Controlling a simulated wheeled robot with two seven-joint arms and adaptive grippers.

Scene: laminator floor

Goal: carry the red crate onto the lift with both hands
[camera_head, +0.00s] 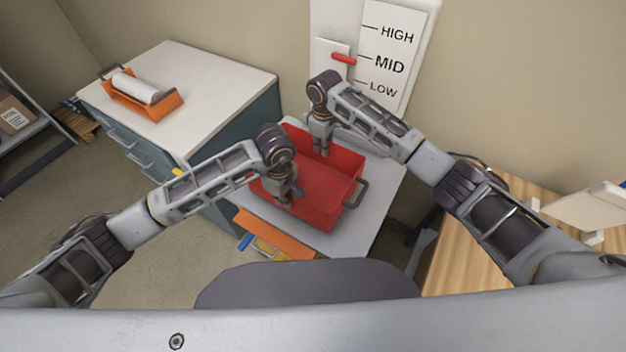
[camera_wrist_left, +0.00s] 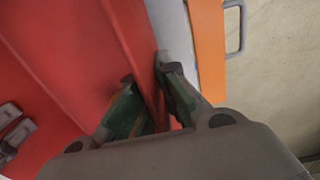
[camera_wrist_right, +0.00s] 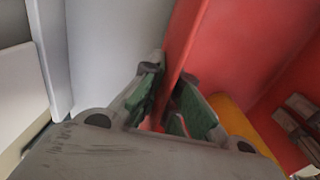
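The red crate (camera_head: 335,190) is open-topped and looks level, over the pale platform (camera_head: 372,222) in front of the lift's scale panel (camera_head: 392,45). I cannot tell whether it rests on the platform or hangs just above. My left gripper (camera_head: 290,197) is at the crate's near-left wall; in the left wrist view the fingers (camera_wrist_left: 150,95) pinch the red wall (camera_wrist_left: 150,60). My right gripper (camera_head: 322,148) is at the far wall; in the right wrist view the fingers (camera_wrist_right: 170,85) pinch that wall (camera_wrist_right: 185,35). The crate's bottom is hidden.
A teal cabinet (camera_head: 262,118) with a white top stands left of the crate and carries an orange tray (camera_head: 140,98) with a white roll. A red pointer (camera_head: 343,59) sits near MID. An orange panel (camera_head: 275,234) edges the platform's front. A wooden table (camera_head: 455,260) is at right.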

